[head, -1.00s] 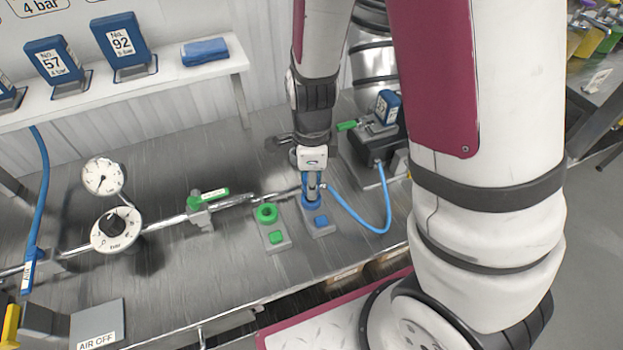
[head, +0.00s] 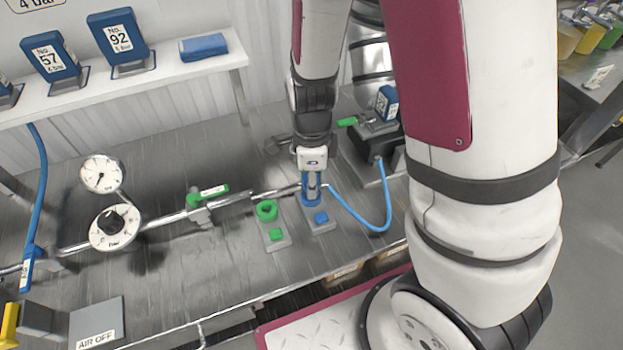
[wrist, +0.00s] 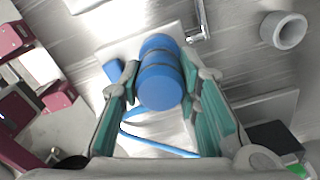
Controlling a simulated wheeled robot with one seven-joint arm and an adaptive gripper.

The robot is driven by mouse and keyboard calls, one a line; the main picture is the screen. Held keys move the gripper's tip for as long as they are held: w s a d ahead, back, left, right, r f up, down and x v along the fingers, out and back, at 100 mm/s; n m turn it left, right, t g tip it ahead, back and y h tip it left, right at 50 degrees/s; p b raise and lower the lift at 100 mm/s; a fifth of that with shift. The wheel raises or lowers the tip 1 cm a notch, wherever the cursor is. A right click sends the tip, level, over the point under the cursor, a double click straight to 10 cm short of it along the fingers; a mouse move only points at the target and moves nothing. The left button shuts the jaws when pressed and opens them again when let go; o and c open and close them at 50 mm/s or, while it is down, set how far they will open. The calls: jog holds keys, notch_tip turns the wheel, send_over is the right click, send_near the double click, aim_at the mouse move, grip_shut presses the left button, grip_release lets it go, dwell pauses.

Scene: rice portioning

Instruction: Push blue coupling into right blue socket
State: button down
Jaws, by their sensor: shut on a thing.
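My gripper (head: 312,184) points down over the blue socket (head: 314,201), the right one of a pair on the bench. In the wrist view my gripper (wrist: 160,84) has its two fingers closed on the sides of the blue coupling (wrist: 160,84). The coupling looks roughly upright and in line with the blue socket. My fingers partly hide where they meet, so I cannot tell how deep the coupling sits. A blue hose (head: 384,205) curves from near the coupling to the right.
A green socket (head: 266,210) stands close left of the blue one. A metal pipe with a green-handled valve (head: 208,193) and a gauge (head: 101,173) lies further left. A black device with a blue block (head: 386,103) stands behind right.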

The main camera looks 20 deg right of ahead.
jog(key=shift+f, duration=0.5)
dwell(0.3)
jog(key=c, duration=1.1)
grip_release()
jog(key=shift+o, duration=0.5)
jog(key=o, duration=0.4)
jog(key=shift+r, duration=0.1)
jog(key=shift+r+p, duration=2.05)
jog(key=shift+r, duration=0.9)
